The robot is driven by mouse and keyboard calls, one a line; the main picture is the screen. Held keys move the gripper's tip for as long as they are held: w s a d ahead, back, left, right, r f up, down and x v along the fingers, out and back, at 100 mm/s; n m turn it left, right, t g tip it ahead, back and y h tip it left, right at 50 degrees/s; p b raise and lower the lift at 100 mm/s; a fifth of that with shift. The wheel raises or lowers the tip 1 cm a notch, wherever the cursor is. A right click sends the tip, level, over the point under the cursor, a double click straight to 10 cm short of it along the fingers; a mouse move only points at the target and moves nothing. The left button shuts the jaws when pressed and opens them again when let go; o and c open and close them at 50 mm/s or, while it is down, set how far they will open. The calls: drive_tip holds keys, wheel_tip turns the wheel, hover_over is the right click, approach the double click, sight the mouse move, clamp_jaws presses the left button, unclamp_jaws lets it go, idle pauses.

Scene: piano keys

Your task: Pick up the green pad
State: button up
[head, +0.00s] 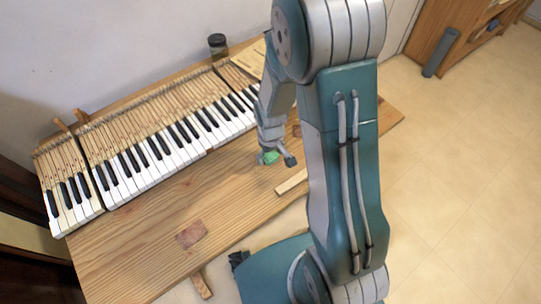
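A small light-green piece, which looks like the green pad (269,157), shows at the end of my arm, over the wooden table near the front edge of the keys. My gripper (278,159) is right at it, and one dark fingertip shows just right of the green piece. The other finger is hard to make out. The gripper is small in this view, so I cannot tell whether it is open or shut on the pad, or whether the pad touches the table.
A row of piano keys (150,150) lies along the back of the wooden table (130,245). A dark reddish patch (191,234) marks the tabletop. A dark jar (217,45) stands behind the keys. The front left tabletop is mostly clear.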

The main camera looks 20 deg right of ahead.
drive_tip(key=c, duration=0.5)
drive_tip(key=shift+r, duration=0.1)
